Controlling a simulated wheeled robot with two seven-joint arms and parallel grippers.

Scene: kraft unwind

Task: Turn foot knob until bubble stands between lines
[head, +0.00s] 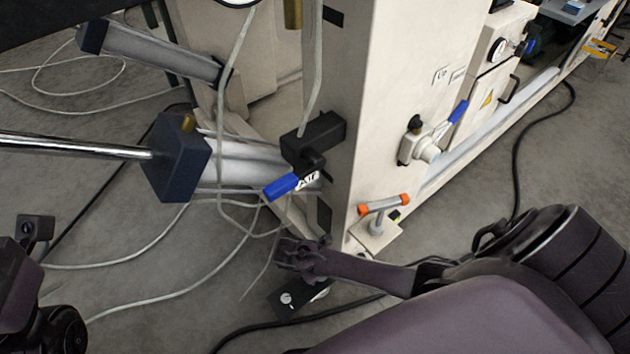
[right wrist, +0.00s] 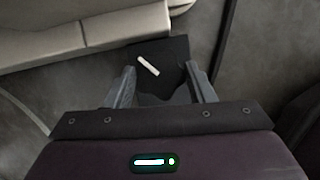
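A spirit level with orange end caps (head: 384,205) sits on a small bracket at the machine's lower corner; its bubble and lines are too small to read. A dark, square-looking foot part (head: 305,297) with a pale mark lies low by the floor below that corner. In the right wrist view a dark square piece with a white bar (right wrist: 148,65), seemingly the foot knob, lies just ahead of and between my fingertips. My right gripper (head: 293,256) is open there (right wrist: 164,75), with no visible contact. My left gripper is not clearly seen; only dark arm parts show at lower left.
The cream machine frame (head: 385,110) rises behind the level. A blue-handled air valve (head: 290,184) and a cylinder (head: 180,155) stick out left of it. Loose pale hoses and a black cable (head: 517,165) cross the grey floor. A second blue-handled valve (head: 425,143) is on the side panel.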

